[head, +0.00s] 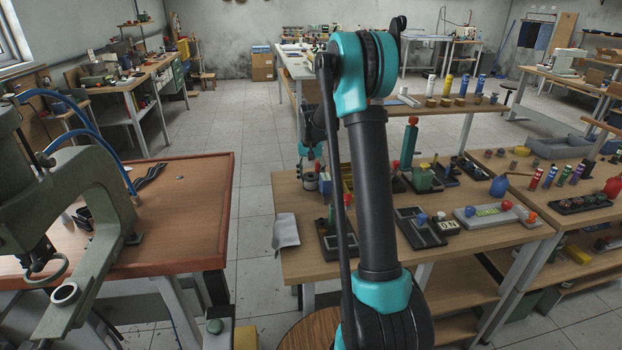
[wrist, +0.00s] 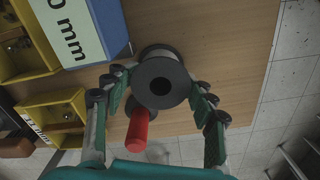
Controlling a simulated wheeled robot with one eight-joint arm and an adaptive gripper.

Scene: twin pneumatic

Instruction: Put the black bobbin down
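The black bobbin (wrist: 162,82), a spool with a dark round flange and a centre hole, is between the two fingers of my gripper (wrist: 160,92) in the wrist view. The teal-padded fingers close in on its left and right sides and appear to touch it. The wooden table top (wrist: 225,30) lies behind the bobbin; I cannot tell how large the gap is, if any. In the head view my gripper (head: 309,160) is small and partly hidden behind my arm, over the left part of the middle table (head: 300,262).
A red handle (wrist: 138,130) stands close below the bobbin in the wrist view. Yellow bins (wrist: 25,50) and a box marked "0 mm" (wrist: 80,28) lie to the left. Bare wood is at upper right, ending at the table edge. A grey cloth (head: 286,231) hangs at the table's left edge.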

